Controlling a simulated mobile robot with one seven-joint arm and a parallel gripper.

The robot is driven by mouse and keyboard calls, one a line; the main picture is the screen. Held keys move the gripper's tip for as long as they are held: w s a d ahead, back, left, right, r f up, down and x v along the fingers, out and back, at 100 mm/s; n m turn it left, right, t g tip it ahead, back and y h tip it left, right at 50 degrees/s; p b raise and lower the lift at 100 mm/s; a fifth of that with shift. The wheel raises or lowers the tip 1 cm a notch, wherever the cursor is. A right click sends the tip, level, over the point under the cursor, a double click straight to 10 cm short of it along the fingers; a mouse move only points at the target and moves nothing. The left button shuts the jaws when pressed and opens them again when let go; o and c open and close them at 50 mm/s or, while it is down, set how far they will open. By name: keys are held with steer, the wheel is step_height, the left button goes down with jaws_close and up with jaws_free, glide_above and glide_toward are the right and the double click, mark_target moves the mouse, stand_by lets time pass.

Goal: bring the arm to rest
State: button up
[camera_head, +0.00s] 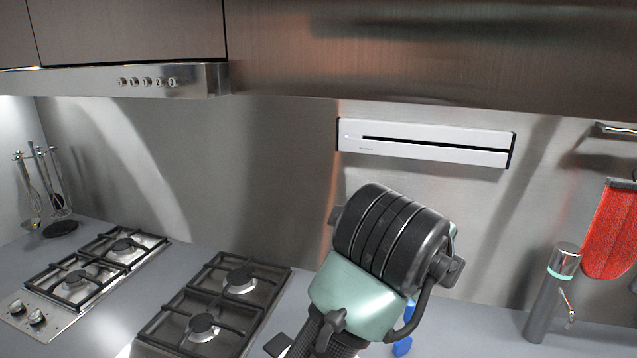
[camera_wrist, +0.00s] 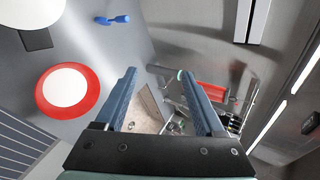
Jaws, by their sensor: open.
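My arm (camera_head: 390,240) rises in the middle of the head view, in front of the steel back wall, with its dark joint and pale green link showing. The fingers are not clearly visible there. In the wrist view my gripper (camera_wrist: 158,74) shows two blue fingers, parallel and well apart. Nothing is held between them. Through the gap I see parts of the kitchen farther off.
A blue object (camera_wrist: 112,19) and a red-rimmed white plate (camera_wrist: 42,96) lie near a striped runner (camera_wrist: 20,142). A hood (camera_head: 130,82) and white wall unit (camera_head: 425,143) are above.

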step_height(320, 180, up, 11)
steer(key=s+d+n+t+h, duration=0.1)
steer(key=n+t+h, duration=0.2)
steer(key=n+t, duration=0.25)
steer(key=s+a+r+n+t+y, duration=0.4)
steer(key=s+a+r+n+t, duration=0.2)
steer(key=n, duration=0.4)
steer(key=s+a+r+n+t+y, duration=0.4)
steer(key=s+a+r+n+t, duration=0.3)
steer(key=a+r+n, duration=0.2)
step_height(320, 180, up, 3)
steer(key=shift+s+a+f+n+y, duration=0.2)
steer(key=shift+s+a+n+y, duration=0.2)
steer(key=shift+n, duration=0.85)
